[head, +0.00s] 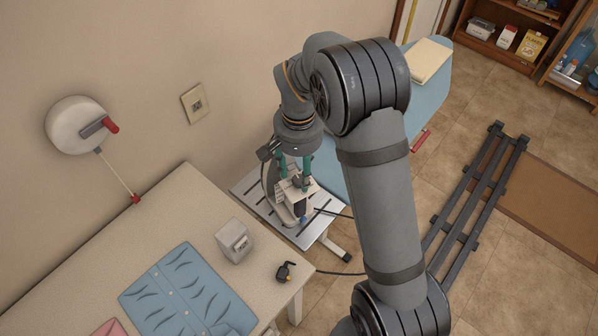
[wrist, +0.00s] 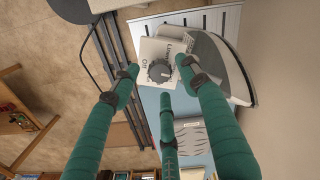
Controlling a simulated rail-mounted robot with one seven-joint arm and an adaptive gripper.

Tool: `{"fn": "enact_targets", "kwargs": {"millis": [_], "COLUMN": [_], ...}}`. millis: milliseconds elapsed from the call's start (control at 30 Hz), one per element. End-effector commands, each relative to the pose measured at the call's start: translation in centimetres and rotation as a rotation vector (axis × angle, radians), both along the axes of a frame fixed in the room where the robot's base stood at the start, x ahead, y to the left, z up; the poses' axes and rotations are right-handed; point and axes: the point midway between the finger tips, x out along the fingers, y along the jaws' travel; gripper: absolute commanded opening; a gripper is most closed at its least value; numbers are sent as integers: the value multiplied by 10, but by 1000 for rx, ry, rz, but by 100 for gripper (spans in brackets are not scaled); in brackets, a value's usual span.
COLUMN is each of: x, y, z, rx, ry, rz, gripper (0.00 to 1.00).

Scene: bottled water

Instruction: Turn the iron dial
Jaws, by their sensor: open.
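The iron (head: 272,185) stands on the slatted end of the ironing board in the head view. It also shows in the wrist view (wrist: 222,68), pale with a grey soleplate edge. Its dial (wrist: 160,71) is a round dark grey knob on a white panel with printed letters, partly hard to read. My gripper (head: 296,163) has green fingers and points down over the iron. In the wrist view the open fingertips (wrist: 158,78) lie around the dial, one left, one right and one below it. I cannot tell whether any finger touches it. The dial is hidden in the head view.
The blue ironing board (head: 433,92) extends behind my arm. A table (head: 165,215) at left bears a folded blue shirt (head: 185,295), a grey box (head: 233,241) and a small dark bottle (head: 285,272). The wall (head: 215,60) is close to the iron. A dark rack (head: 480,190) lies at right.

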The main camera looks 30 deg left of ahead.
Motion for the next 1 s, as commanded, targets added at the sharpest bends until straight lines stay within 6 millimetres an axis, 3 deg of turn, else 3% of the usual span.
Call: {"fn": "enact_targets", "kwargs": {"millis": [200,467,1000], "x": [0,0,0], "y": [-1,0,0], "z": [-17,-19,-19], "rx": [-1,0,0], "ry": [1,-1,-1], "rz": [0,0,1], "gripper": [45,45,14]}}
